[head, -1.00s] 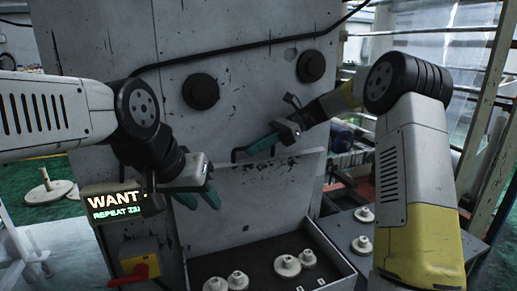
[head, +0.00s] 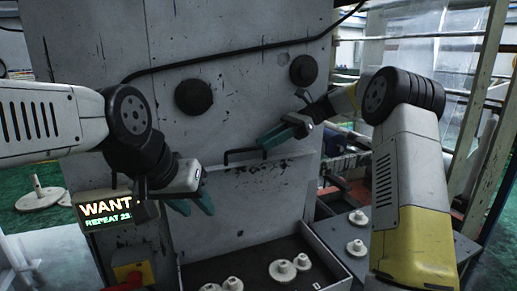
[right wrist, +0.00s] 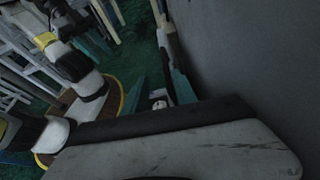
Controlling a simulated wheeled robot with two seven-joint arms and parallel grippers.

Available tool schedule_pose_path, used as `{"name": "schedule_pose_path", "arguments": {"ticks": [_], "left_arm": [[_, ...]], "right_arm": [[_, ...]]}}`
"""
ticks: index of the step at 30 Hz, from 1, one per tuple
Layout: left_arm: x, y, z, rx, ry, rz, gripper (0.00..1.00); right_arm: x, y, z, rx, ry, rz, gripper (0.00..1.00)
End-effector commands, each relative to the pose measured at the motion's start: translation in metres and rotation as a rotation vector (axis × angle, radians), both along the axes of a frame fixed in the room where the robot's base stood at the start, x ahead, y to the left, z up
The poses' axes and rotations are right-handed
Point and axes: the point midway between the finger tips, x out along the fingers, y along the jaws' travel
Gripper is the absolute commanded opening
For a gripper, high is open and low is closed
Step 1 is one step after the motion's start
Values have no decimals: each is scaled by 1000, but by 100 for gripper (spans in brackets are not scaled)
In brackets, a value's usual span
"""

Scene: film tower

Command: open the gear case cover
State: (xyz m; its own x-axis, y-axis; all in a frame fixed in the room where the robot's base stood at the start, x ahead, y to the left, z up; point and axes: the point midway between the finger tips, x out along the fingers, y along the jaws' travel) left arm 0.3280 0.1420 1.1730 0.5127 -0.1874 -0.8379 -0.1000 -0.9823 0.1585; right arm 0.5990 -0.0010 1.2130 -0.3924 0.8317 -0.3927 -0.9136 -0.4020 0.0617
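The gear case cover (head: 260,205) is the scuffed grey panel low on the tall grey machine front. It stands nearly upright, and I cannot tell whether there is a gap behind its top edge. A black bar handle (head: 241,151) shows at its top edge. My right gripper (head: 272,139) has its teal fingers just above and right of the handle, apparently not around it. The right wrist view shows its fingers (right wrist: 158,88) apart, with no handle seen between them. My left gripper (head: 194,206) is open and empty in front of the cover's left side.
A dark tray (head: 335,262) with several white gear-like pieces lies below the cover. Another white piece (head: 356,247) sits on the dark surface to its right. A lit sign (head: 106,214) and a yellow switch box (head: 133,272) are at lower left. Two black knobs (head: 194,97) are above.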

Motion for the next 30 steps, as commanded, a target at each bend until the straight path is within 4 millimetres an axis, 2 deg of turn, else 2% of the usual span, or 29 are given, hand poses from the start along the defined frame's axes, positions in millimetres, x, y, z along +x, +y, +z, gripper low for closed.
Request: {"name": "schedule_pose_path", "arguments": {"ticks": [4,16,30], "left_arm": [[0,0,0,0,0,0,36],[0,0,0,0,0,0,36],[0,0,0,0,0,0,36]], "right_arm": [[4,-9,4,-1,0,0,32],[6,-12,6,0,0,0,32],[25,-37,17,0,-1,-1,32]]}}
